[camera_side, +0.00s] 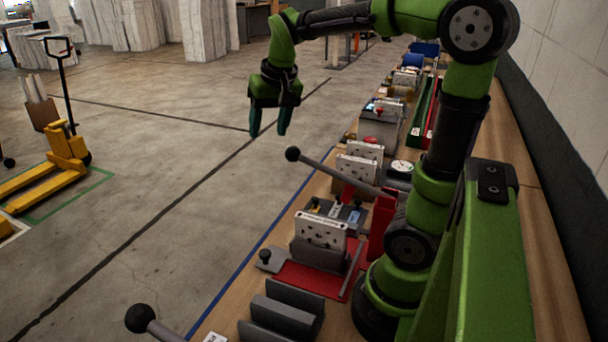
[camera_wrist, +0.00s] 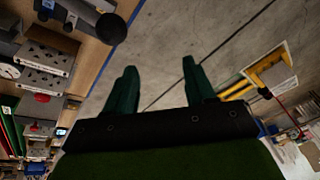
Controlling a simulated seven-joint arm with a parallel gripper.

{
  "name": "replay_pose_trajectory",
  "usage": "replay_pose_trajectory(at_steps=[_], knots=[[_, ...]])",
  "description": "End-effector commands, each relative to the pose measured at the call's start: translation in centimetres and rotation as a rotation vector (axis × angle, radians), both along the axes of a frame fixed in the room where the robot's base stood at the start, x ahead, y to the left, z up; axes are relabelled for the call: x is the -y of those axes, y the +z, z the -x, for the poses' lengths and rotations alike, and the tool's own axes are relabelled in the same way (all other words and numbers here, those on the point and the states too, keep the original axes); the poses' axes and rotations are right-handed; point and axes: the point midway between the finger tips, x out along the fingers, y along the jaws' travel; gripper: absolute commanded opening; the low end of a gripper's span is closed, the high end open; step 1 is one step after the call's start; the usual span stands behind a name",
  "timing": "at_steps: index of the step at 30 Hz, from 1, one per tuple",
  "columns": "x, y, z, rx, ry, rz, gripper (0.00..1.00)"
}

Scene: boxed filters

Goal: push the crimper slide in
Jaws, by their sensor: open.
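My gripper (camera_side: 268,132) is open and empty, with its dark green fingers pointing down. In the side view it appears left of the bench, against the floor. Its two spread fingers also show in the wrist view (camera_wrist: 159,65), with only floor between them. A grey slide-like part with a black knob (camera_side: 265,256) sits at the left end of a red plate (camera_side: 301,279) on the bench; it may be the crimper slide, but I cannot tell for sure. A white boxed filter (camera_side: 320,231) stands in a grey holder by that plate. My gripper is well apart from these.
A long lever with a black ball (camera_side: 293,154) juts out over the bench edge; the ball also shows in the wrist view (camera_wrist: 111,28). Another ball lever (camera_side: 141,318) stands in front. More boxes and fixtures line the wooden bench (camera_side: 230,303). A yellow pallet truck (camera_side: 62,155) stands on open floor.

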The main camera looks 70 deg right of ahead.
Motion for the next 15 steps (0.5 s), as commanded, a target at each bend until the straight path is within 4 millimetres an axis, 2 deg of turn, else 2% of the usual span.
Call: replay_pose_trajectory(at_steps=[3, 9, 15], knots=[[2.2, 1.1, 0.4, 0.034, -0.036, 0.015, 0.54], [5.3, 2.7, 1.3, 0.078, -0.088, 0.039, 0.54], [7.1, 3.3, 2.2, 0.097, -0.138, 0.045, 0.54]])
